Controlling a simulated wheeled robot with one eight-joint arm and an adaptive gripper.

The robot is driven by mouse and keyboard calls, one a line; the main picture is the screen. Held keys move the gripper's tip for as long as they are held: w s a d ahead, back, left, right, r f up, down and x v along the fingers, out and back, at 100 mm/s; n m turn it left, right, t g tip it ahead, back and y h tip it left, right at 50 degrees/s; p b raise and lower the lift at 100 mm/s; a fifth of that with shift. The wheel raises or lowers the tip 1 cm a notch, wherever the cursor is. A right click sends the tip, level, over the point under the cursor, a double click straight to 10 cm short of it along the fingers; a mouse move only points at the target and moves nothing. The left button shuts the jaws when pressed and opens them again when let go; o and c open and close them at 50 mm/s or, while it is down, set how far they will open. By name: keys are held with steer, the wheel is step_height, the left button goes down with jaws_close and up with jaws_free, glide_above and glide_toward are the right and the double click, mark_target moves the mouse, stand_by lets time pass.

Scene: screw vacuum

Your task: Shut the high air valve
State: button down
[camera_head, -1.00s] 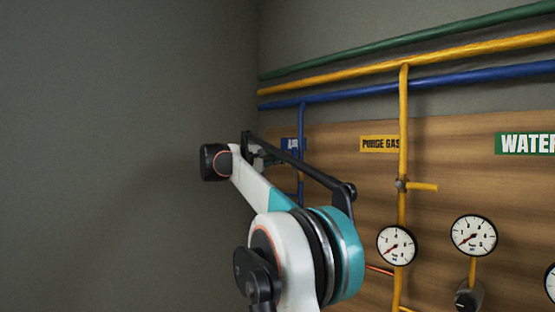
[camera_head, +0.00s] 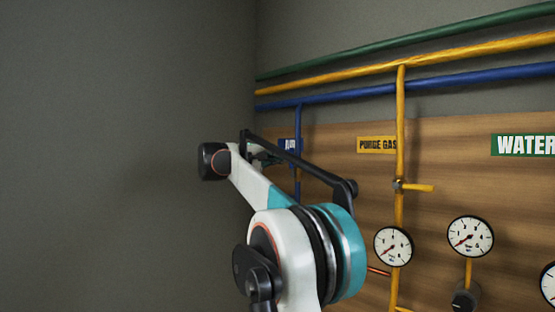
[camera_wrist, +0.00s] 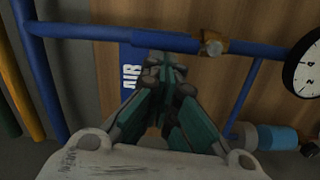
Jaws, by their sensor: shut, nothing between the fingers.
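The high air valve shows in the wrist view as a brass-coloured body (camera_wrist: 213,44) on a blue air pipe (camera_wrist: 80,32). A thicker blue piece (camera_wrist: 150,40) lies along the pipe beside the brass body and looks like its handle. My gripper (camera_wrist: 166,62) is shut and empty, its fingertips close to that blue piece; I cannot tell whether they touch. The blue AIR label (camera_wrist: 131,85) is partly behind the fingers. In the head view my arm hides the valve and most of the gripper; part of the AIR label (camera_head: 289,145) shows.
The wooden panel (camera_head: 450,200) carries a yellow purge gas pipe (camera_head: 401,110) with a side handle (camera_head: 420,188). Gauges (camera_head: 393,246) (camera_head: 470,236) sit to the right. Blue, yellow and green pipes run above. A bare grey wall (camera_head: 110,150) stands at left.

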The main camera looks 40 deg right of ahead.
steer(key=s+m, duration=0.2)
steer(key=m, duration=0.3)
steer(key=s+f+m, duration=0.1)
steer(key=s+m, duration=0.2)
steer(key=m, duration=0.2)
steer(key=s+f+m+b, duration=0.1)
steer(key=s+m, duration=0.2)
steer(key=m, duration=0.2)
steer(key=shift+s+d+t+y, duration=0.25)
steer(key=shift+d+t+y, duration=0.05)
steer(key=shift+d, duration=0.05)
steer(key=shift+f, duration=0.15)
stand_by(0.7)
steer(key=a+r, duration=0.4)
steer(key=a, duration=0.6)
steer(key=shift+s+a+r, duration=0.2)
steer(key=shift+s+a, duration=0.2)
